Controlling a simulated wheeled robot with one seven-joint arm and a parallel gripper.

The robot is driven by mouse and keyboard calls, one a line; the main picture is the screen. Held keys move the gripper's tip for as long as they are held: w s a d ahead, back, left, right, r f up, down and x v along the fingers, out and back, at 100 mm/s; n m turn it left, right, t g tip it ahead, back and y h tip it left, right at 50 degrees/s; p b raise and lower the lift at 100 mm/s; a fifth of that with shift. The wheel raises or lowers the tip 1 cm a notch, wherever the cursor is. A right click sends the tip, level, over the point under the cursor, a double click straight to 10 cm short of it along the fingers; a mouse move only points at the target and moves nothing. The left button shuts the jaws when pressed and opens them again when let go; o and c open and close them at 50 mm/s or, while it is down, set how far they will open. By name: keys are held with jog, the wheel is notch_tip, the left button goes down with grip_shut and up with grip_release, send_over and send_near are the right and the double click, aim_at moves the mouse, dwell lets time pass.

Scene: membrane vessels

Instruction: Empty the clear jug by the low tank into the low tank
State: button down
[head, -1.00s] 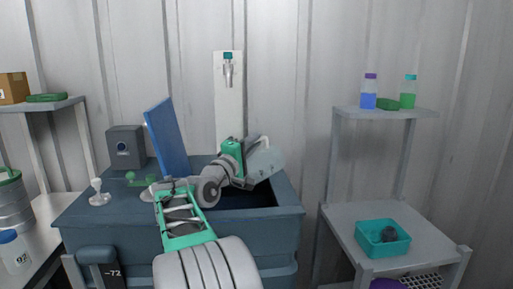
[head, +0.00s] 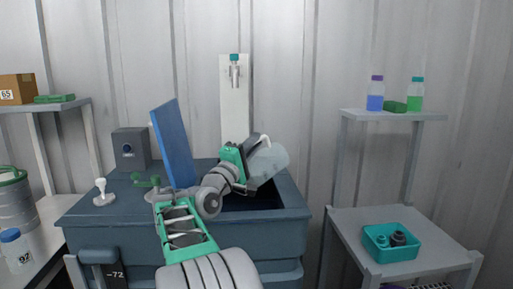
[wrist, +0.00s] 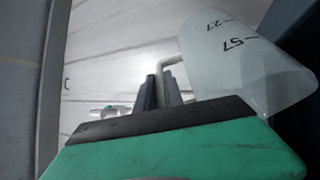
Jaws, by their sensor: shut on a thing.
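The clear jug (head: 268,163) is tilted over the open well of the low tank (head: 295,213), with its mouth toward the lower right. In the wrist view the jug (wrist: 243,62) is pale and see-through, with "27" and "57" marked on its side. My gripper (head: 246,150) is shut on the jug's handle; its two dark fingers (wrist: 160,90) close around the handle in the wrist view. I cannot see any stream of liquid, and the jug's inside is hard to make out. My arm hides part of the tank's front and top.
A blue panel (head: 173,143) stands upright on the tank's left, close to my arm. A tap (head: 235,70) is on the white board behind. A shelf rack at right holds a teal bin (head: 391,243) and bottles (head: 375,93).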

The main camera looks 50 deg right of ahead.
jog(key=shift+w+a+n+h+b, duration=0.2)
jog(key=shift+a+n+h+b, duration=0.2)
jog(key=shift+a+b, duration=0.25)
jog(key=shift+r, duration=0.1)
dwell(1.4)
